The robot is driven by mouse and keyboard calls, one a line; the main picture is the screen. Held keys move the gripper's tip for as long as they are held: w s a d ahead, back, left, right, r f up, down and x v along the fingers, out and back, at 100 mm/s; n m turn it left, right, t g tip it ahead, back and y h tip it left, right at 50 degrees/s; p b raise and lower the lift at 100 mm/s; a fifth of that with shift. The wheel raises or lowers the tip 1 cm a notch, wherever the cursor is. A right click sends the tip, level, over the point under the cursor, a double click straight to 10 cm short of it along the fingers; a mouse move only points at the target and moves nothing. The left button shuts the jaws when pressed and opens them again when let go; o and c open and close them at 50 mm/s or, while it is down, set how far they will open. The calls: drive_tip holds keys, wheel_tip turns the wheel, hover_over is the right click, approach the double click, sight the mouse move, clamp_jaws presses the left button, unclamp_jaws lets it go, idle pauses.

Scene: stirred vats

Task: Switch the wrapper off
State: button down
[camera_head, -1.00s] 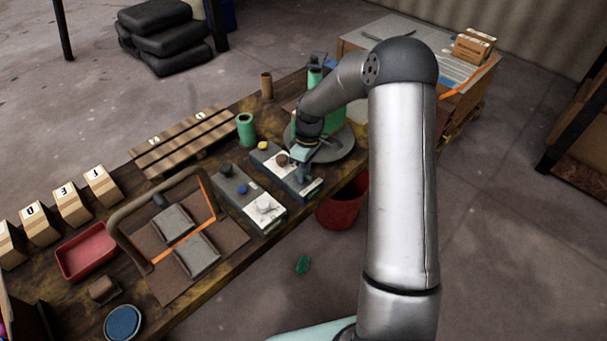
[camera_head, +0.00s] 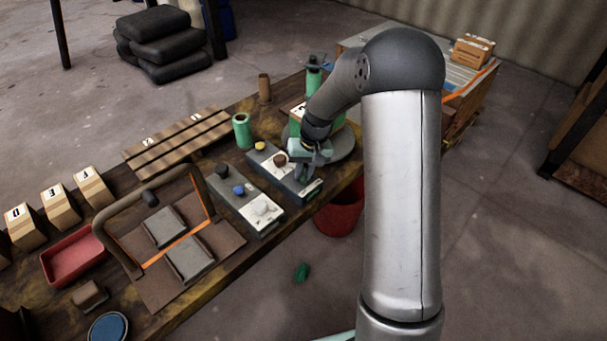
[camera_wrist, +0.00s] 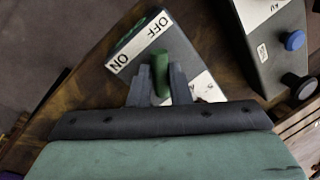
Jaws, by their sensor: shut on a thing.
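The wrapper's control box (camera_head: 262,168) is a dark box on the bench with a yellow button, a brown knob and a white label. In the wrist view its label plate (camera_wrist: 140,40) reads OFF at the upper right and ON at the lower left. A green switch handle (camera_wrist: 160,66) stands beside the label. My gripper (camera_wrist: 160,88) is shut on this handle, one dark finger on each side. In the head view my gripper (camera_head: 310,165) is over the near end of the box and hides the handle. The wrapper's grey turntable (camera_head: 344,147) is just behind, partly hidden by my arm.
A second control box (camera_head: 235,198) with a blue button and a white knob stands close to the left. A green cylinder (camera_head: 242,130) stands behind. A red bin (camera_head: 340,217) is on the floor below the bench edge. A hinged-frame device (camera_head: 235,243) is farther left.

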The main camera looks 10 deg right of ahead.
drive_tip(key=shift+m+b, duration=0.35)
drive_tip(key=shift+m, duration=0.65)
drive_tip(key=shift+r, duration=0.1)
drive_tip(key=c, duration=1.4)
unclamp_jaws()
drive_tip(key=shift+o, duration=0.2)
drive_tip(key=d+r, duration=0.3)
drive_tip(key=r, duration=1.4)
drive_tip(key=shift+s+d, duration=0.15)
drive_tip(key=shift+s, duration=0.3)
